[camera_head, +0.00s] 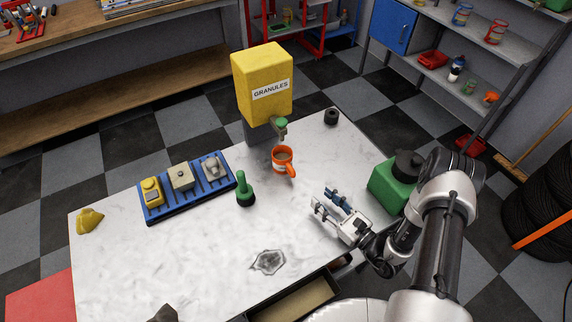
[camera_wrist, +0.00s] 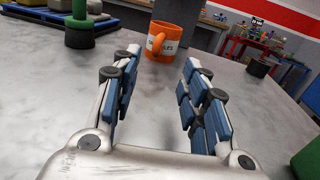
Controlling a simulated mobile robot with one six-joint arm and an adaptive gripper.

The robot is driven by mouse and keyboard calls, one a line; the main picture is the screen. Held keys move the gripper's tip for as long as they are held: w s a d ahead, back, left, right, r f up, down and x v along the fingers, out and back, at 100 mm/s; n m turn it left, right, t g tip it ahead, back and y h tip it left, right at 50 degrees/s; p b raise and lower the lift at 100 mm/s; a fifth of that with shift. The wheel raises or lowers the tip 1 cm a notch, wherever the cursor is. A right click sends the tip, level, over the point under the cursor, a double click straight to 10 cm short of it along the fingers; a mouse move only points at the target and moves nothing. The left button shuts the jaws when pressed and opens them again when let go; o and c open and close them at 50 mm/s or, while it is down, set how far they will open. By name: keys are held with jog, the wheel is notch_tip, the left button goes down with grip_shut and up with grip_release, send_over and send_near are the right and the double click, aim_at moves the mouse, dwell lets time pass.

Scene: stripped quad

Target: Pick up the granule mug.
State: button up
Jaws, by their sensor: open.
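An orange mug (camera_head: 281,160) with a white label and brown contents stands upright on the white marbled table (camera_head: 185,255), just below the spout of the yellow granule dispenser (camera_head: 262,85). Its handle points toward the lower right in the head view. My gripper (camera_head: 329,203) is open and empty, low over the table, to the lower right of the mug and apart from it. In the wrist view the mug (camera_wrist: 163,41) stands ahead, beyond the open fingers (camera_wrist: 160,72), slightly left of centre, with its handle on the near left side.
A green-handled tool (camera_head: 244,190) stands left of the mug. A blue tray (camera_head: 187,186) with several blocks lies further left. A green container (camera_head: 393,185) stands right of my gripper. A small black cylinder (camera_head: 331,117) is at the back corner. The tabletop between gripper and mug is clear.

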aim_at(294, 173)
jog(key=b+x, duration=0.1)
jog(key=x, duration=1.3)
jog(key=shift+w+a, duration=0.1)
jog(key=shift+a, duration=0.1)
jog(key=shift+c, duration=0.2)
jog(key=shift+f, duration=0.1)
grip_shut()
